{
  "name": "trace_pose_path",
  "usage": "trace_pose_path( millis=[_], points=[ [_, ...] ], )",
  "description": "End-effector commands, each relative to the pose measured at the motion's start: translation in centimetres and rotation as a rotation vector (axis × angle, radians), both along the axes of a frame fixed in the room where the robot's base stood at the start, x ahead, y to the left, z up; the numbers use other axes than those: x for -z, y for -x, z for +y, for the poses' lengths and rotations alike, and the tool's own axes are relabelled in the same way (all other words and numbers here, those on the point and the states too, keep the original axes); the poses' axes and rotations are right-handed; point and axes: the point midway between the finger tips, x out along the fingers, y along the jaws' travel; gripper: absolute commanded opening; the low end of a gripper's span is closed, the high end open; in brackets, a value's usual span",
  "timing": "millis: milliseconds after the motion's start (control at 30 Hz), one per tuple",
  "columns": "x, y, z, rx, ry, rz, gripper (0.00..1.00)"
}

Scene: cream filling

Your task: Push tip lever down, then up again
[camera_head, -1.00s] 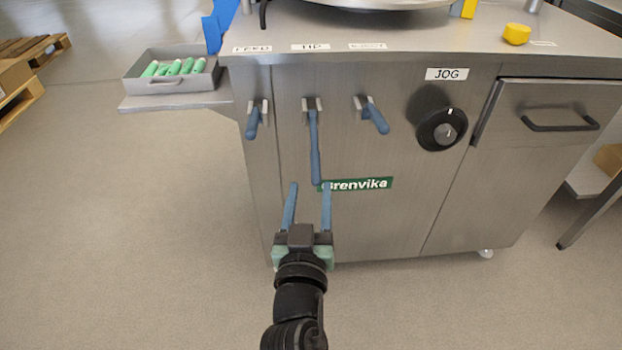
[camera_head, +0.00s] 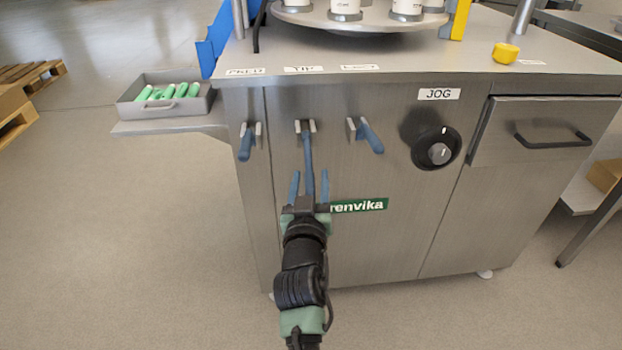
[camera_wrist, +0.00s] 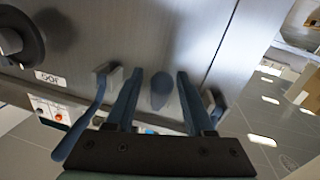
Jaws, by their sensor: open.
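The tip lever (camera_head: 308,158) is the middle of three blue-handled levers on the steel cabinet front, under the label "TIP". Its handle hangs down in the head view. My gripper (camera_head: 310,176) is open, its two blue fingers pointing up on either side of the lever's lower part. In the wrist view a blurred blue handle end (camera_wrist: 161,90) shows between the fingers, apart from both; it appears to be the tip lever. My gripper (camera_wrist: 155,78) holds nothing there. The lever's lowest end is hard to separate from the gripper body in the head view.
A left lever (camera_head: 246,146) and a right lever (camera_head: 369,137) flank the tip lever; the right one passes close beside a finger in the wrist view (camera_wrist: 86,122). A JOG knob (camera_head: 437,150) and drawer (camera_head: 545,130) lie right. A tray (camera_head: 165,108) sticks out left.

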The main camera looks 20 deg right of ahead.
Motion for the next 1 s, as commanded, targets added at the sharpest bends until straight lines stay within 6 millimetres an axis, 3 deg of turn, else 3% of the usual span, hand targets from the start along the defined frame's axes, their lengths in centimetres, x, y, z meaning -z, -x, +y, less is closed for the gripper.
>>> trace_pose_path(
  millis=[467,767,1000],
  points=[
    [-0.04,-0.98,-0.52,0.001,0.000,0.000,0.53],
    [-0.04,-0.97,-0.51,0.001,0.000,0.000,0.00],
    [-0.03,-0.96,-0.50,0.001,0.000,0.000,0.00]
  ],
)
